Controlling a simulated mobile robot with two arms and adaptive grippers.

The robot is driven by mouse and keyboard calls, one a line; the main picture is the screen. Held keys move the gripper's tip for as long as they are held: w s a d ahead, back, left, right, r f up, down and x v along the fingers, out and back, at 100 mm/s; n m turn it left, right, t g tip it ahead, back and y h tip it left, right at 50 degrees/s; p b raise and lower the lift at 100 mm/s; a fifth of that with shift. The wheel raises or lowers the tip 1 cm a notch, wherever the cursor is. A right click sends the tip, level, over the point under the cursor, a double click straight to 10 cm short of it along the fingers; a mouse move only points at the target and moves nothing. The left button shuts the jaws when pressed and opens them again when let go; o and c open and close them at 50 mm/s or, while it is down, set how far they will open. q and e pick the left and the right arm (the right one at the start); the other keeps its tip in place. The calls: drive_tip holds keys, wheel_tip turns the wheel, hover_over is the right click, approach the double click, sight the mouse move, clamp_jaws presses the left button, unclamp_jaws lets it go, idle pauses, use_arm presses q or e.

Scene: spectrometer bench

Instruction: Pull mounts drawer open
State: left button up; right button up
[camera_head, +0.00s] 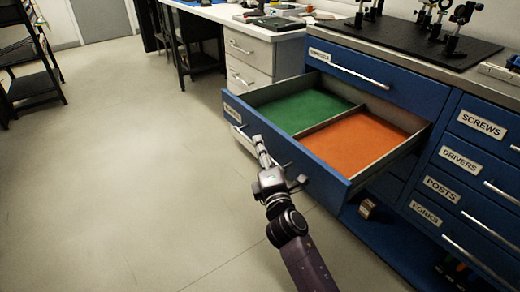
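The blue drawer (325,178) stands far out from the cabinet. Its front label (232,114) is too blurred to read surely. Inside are a green-floored compartment (308,108) and an orange-floored one (358,142), parted by a divider; both look empty. My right gripper (262,147) is at the middle of the drawer front, where the handle is. Its fingers look close together and largely cover the handle; whether they grip it is too small to tell. My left gripper is out of view.
A closed blue drawer (385,78) is above, with closed labelled drawers (455,170) at the right. An open lower bay (395,240) holds a small object (367,208). Optics stand on a black breadboard (415,38). Clear floor (120,170) lies left.

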drive_tip(key=shift+s, duration=0.1)
drive_tip(key=v, duration=1.1)
drive_tip(key=shift+s, duration=0.4)
drive_tip(key=shift+f, duration=0.1)
